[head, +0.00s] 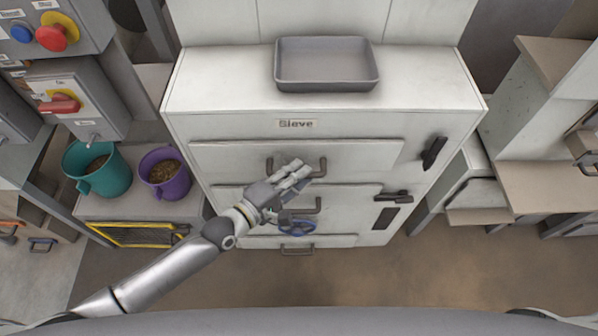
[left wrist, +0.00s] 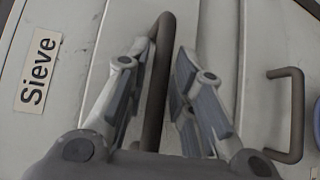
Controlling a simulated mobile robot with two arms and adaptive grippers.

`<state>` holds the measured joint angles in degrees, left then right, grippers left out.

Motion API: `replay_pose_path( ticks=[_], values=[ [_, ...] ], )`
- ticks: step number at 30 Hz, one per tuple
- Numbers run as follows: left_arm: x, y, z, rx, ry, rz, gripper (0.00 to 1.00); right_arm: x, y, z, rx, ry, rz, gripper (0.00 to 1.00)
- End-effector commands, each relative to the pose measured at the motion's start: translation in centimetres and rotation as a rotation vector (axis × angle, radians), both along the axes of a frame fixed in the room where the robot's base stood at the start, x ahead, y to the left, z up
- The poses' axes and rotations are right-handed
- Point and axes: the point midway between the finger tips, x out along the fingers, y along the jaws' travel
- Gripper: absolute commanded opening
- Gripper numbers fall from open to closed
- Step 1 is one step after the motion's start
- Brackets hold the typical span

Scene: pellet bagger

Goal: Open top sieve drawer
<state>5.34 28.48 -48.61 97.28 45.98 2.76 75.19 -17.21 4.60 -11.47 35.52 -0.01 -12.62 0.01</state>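The top sieve drawer (head: 365,155) is the upper front panel of the white cabinet, below the label "Sieve" (head: 296,124); it looks closed. Its dark bar handle (head: 323,167) also shows in the left wrist view (left wrist: 153,120). My left gripper (head: 298,171) is at this handle, its fingers partly covering it. In the left wrist view the fingers (left wrist: 163,55) stand apart on either side of the bar, with a gap showing. The black latch (head: 434,152) right of the top drawer stands steeply tilted. My right gripper is not in view.
A lower drawer handle (head: 318,206) sits just below, with a second, level black latch (head: 393,197) to its right. A grey tray (head: 327,80) rests on the cabinet top. Teal (head: 105,178) and purple (head: 168,183) pellet buckets stand at left. Floor in front is partly clear.

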Motion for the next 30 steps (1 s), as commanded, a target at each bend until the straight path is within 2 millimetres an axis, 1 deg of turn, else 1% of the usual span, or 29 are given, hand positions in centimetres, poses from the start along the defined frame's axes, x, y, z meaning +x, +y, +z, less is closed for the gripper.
replay_pose_path(
  ticks=[3,11,16,17,26,30],
  values=[
    [0.43,-0.48,-0.03,0.000,-0.001,-0.001,0.23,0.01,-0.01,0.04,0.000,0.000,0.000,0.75],
    [0.46,-0.53,-0.11,0.001,0.000,-0.001,0.23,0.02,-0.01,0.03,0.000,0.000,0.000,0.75],
    [0.45,-0.51,-0.11,0.001,0.000,-0.001,0.01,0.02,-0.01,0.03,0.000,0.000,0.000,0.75],
    [0.45,-0.51,-0.11,0.001,0.000,-0.001,0.00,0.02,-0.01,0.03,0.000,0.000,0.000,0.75],
    [0.39,-0.50,-0.11,0.001,0.000,-0.001,0.00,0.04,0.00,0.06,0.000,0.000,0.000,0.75],
    [-0.28,-0.51,-0.06,0.000,0.002,-0.001,0.00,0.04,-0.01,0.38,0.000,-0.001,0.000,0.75]
  ],
)
